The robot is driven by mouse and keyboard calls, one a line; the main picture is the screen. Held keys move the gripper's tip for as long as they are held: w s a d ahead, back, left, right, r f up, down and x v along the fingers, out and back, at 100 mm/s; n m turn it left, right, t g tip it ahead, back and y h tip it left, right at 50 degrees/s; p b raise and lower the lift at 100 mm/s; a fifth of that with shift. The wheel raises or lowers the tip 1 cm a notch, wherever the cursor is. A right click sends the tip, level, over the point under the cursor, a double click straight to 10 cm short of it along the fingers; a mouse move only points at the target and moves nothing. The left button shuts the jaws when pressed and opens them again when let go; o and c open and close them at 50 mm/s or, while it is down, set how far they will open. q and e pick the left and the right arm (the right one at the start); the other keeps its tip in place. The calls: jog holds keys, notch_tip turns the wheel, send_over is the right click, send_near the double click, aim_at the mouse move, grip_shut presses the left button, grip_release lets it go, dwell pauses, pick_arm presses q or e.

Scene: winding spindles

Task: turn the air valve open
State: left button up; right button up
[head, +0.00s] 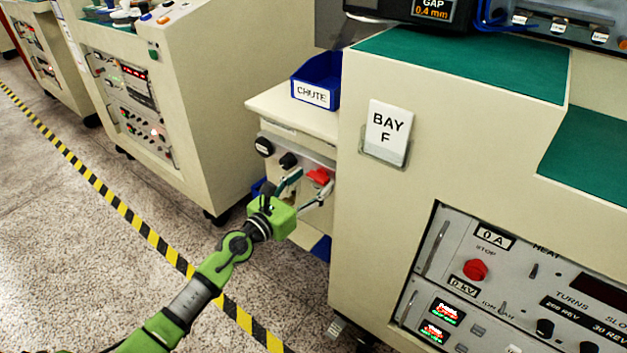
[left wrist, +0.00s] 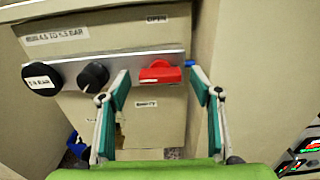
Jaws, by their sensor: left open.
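The air valve's red handle (head: 319,176) sits on a grey metal strip on the side of the bay F machine. In the left wrist view the red handle (left wrist: 160,73) lies roughly level, with an OPEN label (left wrist: 157,19) above it and a small label (left wrist: 146,104), too blurred to read surely, below. My left gripper (head: 313,181) is open in front of the valve. In the left wrist view the fingertips of my left gripper (left wrist: 158,80) stand to either side of the handle; I cannot tell whether they touch it. My right gripper is not in view.
A black knob (left wrist: 93,76) and a round gauge (left wrist: 41,78) sit left of the valve. A blue CHUTE bin (head: 317,80) stands on the ledge above. The cabinet wall with the BAY F sign (head: 388,131) rises close on the right. Open floor lies left.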

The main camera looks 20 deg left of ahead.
pick_arm(q)
jog(key=shift+w+d, duration=0.25)
jog(key=shift+w, duration=0.45)
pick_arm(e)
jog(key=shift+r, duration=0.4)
pick_arm(q)
jog(key=c, duration=1.1)
jog(key=n+p, duration=0.3)
jog(key=n, duration=0.6)
jog(key=shift+a, duration=0.15)
jog(key=n+p, duration=0.2)
jog(key=n, duration=0.5)
jog(key=shift+f+n+p, duration=0.1)
jog(key=shift+n+p, duration=0.2)
jog(key=shift+f+n+p, duration=0.1)
jog(key=shift+n+p, duration=0.2)
jog(key=shift+n, duration=0.5)
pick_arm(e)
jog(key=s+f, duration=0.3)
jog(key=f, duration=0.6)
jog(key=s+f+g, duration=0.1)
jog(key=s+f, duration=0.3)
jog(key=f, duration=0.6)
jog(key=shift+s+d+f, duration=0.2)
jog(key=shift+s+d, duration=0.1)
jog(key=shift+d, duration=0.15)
